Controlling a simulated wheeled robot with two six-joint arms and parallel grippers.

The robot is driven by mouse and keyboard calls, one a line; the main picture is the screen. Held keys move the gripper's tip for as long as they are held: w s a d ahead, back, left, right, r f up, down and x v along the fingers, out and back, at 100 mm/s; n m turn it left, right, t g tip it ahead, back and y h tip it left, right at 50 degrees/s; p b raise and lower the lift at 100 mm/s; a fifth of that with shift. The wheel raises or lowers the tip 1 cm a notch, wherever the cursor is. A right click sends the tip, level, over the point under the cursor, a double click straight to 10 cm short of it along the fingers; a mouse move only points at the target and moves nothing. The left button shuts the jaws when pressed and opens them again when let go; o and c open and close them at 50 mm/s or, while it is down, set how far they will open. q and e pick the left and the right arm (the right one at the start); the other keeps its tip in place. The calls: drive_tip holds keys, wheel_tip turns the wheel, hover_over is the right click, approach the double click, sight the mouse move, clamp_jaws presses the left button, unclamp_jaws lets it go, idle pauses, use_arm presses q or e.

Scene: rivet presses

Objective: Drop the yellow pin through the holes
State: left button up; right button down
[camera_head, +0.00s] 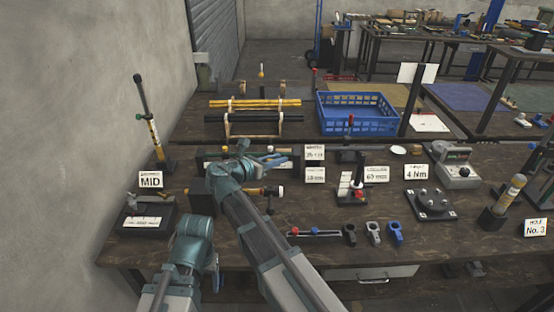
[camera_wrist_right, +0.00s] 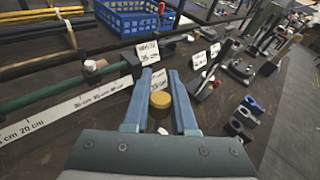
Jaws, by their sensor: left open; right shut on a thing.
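My right gripper (camera_wrist_right: 160,92) is shut on the yellow pin (camera_wrist_right: 160,101), whose round yellow top shows between the two blue fingers in the right wrist view. In the head view my right gripper (camera_head: 268,159) is over the middle left of the bench, near the green bar. The green bar (camera_wrist_right: 55,92) runs from the left towards the fingers, beside a white ruled scale (camera_wrist_right: 70,112). The pin's lower part is hidden, and I cannot make out the holes.
A blue crate (camera_head: 358,119) and a rack (camera_head: 228,118) of yellow and black rods stand behind. A small upright press (camera_head: 357,181), a black plate (camera_head: 431,204) and several clamps (camera_head: 374,233) lie to the right. A tall tool (camera_head: 149,120) stands at the left by the wall.

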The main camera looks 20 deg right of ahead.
use_arm(q)
drive_tip(key=shift+f+b, duration=2.25)
drive_tip(key=shift+f, duration=0.25)
use_arm(e)
drive_tip(key=shift+f, duration=2.5)
use_arm(q)
drive_tip(key=shift+f+b, duration=2.1)
use_arm(e)
drive_tip(key=shift+f, duration=2.1)
drive_tip(key=c, duration=0.6)
unclamp_jaws()
drive_tip(key=shift+c, duration=0.2)
use_arm(q)
drive_tip(key=shift+r, duration=0.1)
use_arm(e)
drive_tip(key=shift+r, duration=0.1)
